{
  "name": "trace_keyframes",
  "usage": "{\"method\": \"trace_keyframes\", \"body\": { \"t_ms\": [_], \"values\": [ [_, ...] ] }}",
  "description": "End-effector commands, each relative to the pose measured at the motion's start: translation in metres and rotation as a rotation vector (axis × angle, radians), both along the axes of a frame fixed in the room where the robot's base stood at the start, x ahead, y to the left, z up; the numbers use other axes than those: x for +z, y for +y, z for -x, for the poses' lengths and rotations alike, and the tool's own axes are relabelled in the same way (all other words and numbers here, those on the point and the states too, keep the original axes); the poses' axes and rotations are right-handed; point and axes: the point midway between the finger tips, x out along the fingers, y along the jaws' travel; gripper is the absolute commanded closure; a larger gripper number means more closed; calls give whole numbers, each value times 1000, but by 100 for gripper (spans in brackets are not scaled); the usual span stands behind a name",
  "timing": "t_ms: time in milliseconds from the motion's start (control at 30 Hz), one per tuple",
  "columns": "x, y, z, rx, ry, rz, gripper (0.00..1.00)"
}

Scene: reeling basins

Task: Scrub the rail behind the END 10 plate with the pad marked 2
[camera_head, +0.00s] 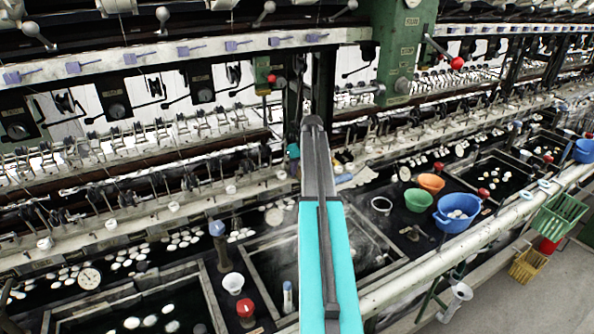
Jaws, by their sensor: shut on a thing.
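My arm, with its teal link, rises from the bottom edge up the middle of the view to a dark joint. My gripper is not seen; the arm hides what lies straight behind it. I cannot make out the pad marked 2 in this view. Small plates sit along the machine rails, but their lettering is too small to read, so I cannot tell which is END 10. A long pale rail (140,222) with small guides runs along the machine behind the basins, passing behind my arm.
Dark basins with white cocoons lie in front. A blue bowl (458,212), a green bowl (418,200) and an orange bowl (431,183) stand at right. A white cup (233,283) and a red knob (245,308) are at lower left. A green crate (560,214) hangs outside the front pipe.

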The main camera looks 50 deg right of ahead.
Motion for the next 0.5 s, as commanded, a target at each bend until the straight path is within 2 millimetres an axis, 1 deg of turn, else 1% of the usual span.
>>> {"method": "trace_keyframes", "body": {
  "t_ms": [167, 500],
  "values": [
    [-1, -2, 1, 0, 1, 0, 92],
    [-1, -16, 5, -1, 2, -1, 92]
  ]
}}
